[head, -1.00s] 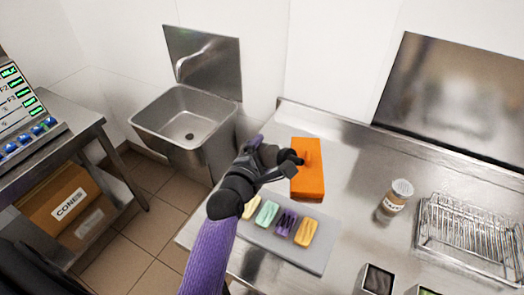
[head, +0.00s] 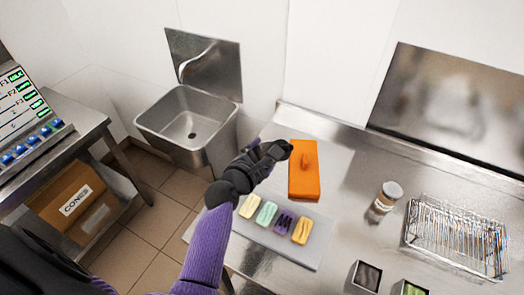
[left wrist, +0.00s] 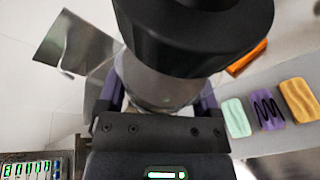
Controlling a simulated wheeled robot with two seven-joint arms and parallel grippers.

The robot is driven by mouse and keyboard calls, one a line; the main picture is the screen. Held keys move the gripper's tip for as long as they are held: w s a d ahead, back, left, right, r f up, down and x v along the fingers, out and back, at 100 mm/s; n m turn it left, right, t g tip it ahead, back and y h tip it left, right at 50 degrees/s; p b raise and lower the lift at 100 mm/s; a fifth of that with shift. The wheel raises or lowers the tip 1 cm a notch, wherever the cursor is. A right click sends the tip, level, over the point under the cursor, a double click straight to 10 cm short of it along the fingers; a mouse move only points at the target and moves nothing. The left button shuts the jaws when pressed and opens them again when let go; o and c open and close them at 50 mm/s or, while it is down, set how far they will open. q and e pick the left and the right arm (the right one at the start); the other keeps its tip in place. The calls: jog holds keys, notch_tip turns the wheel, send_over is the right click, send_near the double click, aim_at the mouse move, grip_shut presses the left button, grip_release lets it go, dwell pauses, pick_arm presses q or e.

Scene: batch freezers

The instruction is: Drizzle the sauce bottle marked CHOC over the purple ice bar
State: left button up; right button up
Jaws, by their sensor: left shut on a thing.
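The purple ice bar (head: 284,222) lies between a mint bar and a yellow-orange bar on a grey board (head: 316,247). Dark zigzag lines run across its top, clearer in the left wrist view (left wrist: 267,107). My left gripper (head: 268,153) is above the counter, behind the bars and just left of an orange block. In the left wrist view it is shut on a bottle (left wrist: 150,88) with a wide black end and a greyish, see-through body. No CHOC marking is readable on it. My right gripper is not in view.
The orange block (head: 304,182) with a knob stands behind the board. A jar (head: 384,202), a wire rack (head: 455,240) and small square containers (head: 367,275) are to the right. A sink (head: 190,125) is at left. Counter between block and jar is clear.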

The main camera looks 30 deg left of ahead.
pick_arm(q)
jog(key=shift+r+n+h+p, duration=0.35)
jog(key=shift+n+p, duration=0.15)
jog(key=shift+p, duration=0.4)
jog(key=n+p, duration=0.1)
jog(key=n+g+h+p, duration=0.1)
jog(key=p, duration=0.1)
jog(key=shift+r, duration=0.35)
jog(key=n+h+p, duration=0.1)
jog(key=n+p, duration=0.1)
jog(key=shift+r+h+p, duration=0.35)
jog(key=shift+r+p, duration=0.05)
jog(key=shift+n+g, duration=0.4)
jog(key=shift+f, duration=0.1)
